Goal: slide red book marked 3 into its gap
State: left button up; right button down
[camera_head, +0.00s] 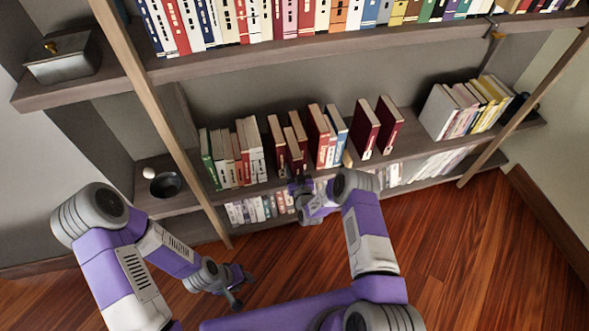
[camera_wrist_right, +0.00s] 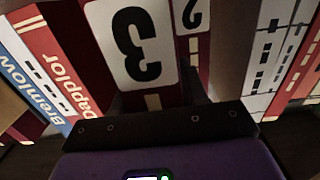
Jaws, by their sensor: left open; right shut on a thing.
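The dark red book marked 3 (camera_wrist_right: 136,42) fills the middle of the right wrist view, its white label upside down there. My right gripper (camera_wrist_right: 156,103) is shut on its lower spine; in the head view the gripper (camera_head: 298,185) is at the middle shelf's front edge. A dark red book marked 2 (camera_wrist_right: 192,50) stands close beside it and looks set further back. Two more dark red books (camera_head: 366,128) (camera_head: 388,124) stand to the right on that shelf. Book 3's gap cannot be made out clearly. My left gripper (camera_head: 240,287) is open and empty, low over the floor.
A red book lettered Dapplor (camera_wrist_right: 55,70) and a blue one lettered Bremlow (camera_wrist_right: 30,85) stand on the other side of book 3. White and green books (camera_head: 232,155) stand left on the shelf. A wooden upright (camera_head: 150,95) and a dark bowl (camera_head: 166,185) are further left.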

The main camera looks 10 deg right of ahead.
jog(key=shift+w, duration=0.1)
dwell(0.7)
jog(key=c, duration=0.5)
grip_release()
jog(key=shift+f, duration=0.15)
jog(key=shift+s+f, duration=0.15)
jog(key=shift+s, duration=0.05)
jog(key=s+p, duration=0.3)
jog(key=s, duration=0.4)
jog(key=shift+s+d+r, duration=0.15)
jog(key=shift+r, duration=0.2)
jog(key=s+a+r+m+g+y+p, duration=0.1)
jog(key=s+a+r+g+p, duration=0.1)
jog(key=s+g, duration=0.3)
jog(key=s+a+r+m+g+y+p, duration=0.1)
jog(key=s+g, duration=0.5)
jog(key=s, duration=0.8)
jog(key=s+a+r+m+g+y+p, duration=0.1)
jog(key=s+a+r+g+p, duration=0.2)
jog(key=s, duration=0.7)
notch_tip(320, 180, up, 2)
jog(key=g, duration=0.3)
jog(key=shift+s+r+y, duration=0.2)
jog(key=shift+r+y, duration=0.05)
jog(key=shift+y, duration=0.05)
